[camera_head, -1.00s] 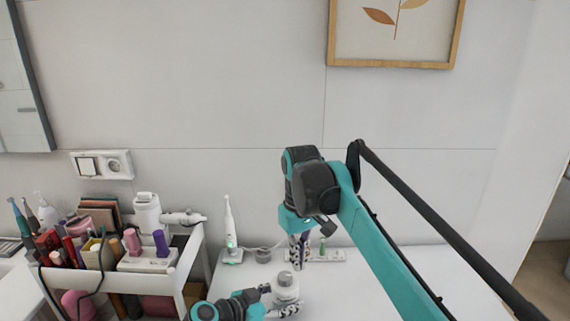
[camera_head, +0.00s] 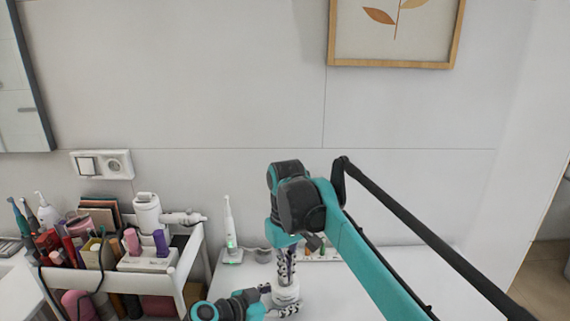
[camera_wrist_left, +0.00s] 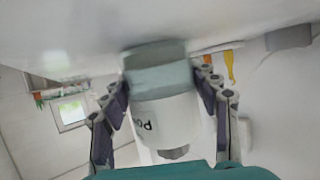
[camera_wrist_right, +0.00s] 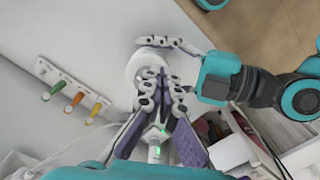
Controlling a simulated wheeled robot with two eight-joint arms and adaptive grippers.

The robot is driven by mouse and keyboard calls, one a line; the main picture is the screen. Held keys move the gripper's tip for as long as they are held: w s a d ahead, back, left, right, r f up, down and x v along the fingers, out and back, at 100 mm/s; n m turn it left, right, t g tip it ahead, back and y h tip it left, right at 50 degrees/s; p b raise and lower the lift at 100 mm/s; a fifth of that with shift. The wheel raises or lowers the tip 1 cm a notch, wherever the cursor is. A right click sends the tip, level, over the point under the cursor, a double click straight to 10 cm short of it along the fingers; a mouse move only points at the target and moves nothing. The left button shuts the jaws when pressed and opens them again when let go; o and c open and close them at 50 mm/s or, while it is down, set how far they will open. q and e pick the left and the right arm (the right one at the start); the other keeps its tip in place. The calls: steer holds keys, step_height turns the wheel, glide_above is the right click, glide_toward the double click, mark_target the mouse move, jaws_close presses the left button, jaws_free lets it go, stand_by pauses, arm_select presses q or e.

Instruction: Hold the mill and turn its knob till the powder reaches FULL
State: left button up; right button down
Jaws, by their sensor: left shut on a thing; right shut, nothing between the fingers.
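The mill (camera_head: 286,294) is a white cylinder standing on the white table. In the left wrist view the mill (camera_wrist_left: 165,115) appears upside down, with a grey-green clear section, partly visible lettering and a small grey knob (camera_wrist_left: 173,153). My left gripper (camera_wrist_left: 162,82) is shut around the mill's body, one finger on each side. My right gripper (camera_head: 284,280) points down from above at the mill's top. In the right wrist view my right gripper (camera_wrist_right: 160,78) is shut and empty, its fingertips over the mill (camera_wrist_right: 143,66) and hiding the knob. The powder level and FULL mark are unreadable.
A toothbrush (camera_head: 229,222) stands on a charger behind the mill, left. A strip with coloured pieces (camera_wrist_right: 73,92) lies near the wall. A crowded white cart (camera_head: 188,262) stands left. The table to the right (camera_head: 375,300) is mostly clear.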

mark_target(296, 287)
steer(key=shift+f, duration=1.45)
steer(key=shift+w, duration=0.1)
steer(key=shift+w+d, duration=0.15)
steer(key=shift+d, duration=0.25)
steer(key=shift+d, duration=0.25)
steer(key=shift+w+d, duration=0.4)
steer(key=shift+w, duration=0.05)
arm_select(q)
steer(key=shift+s, duration=0.1)
arm_select(e)
steer(key=shift+w, duration=0.1)
steer(key=shift+d, duration=0.15)
step_height(296, 287, up, 6)
steer(key=shift+s+d, duration=0.25)
steer(key=shift+s, duration=0.05)
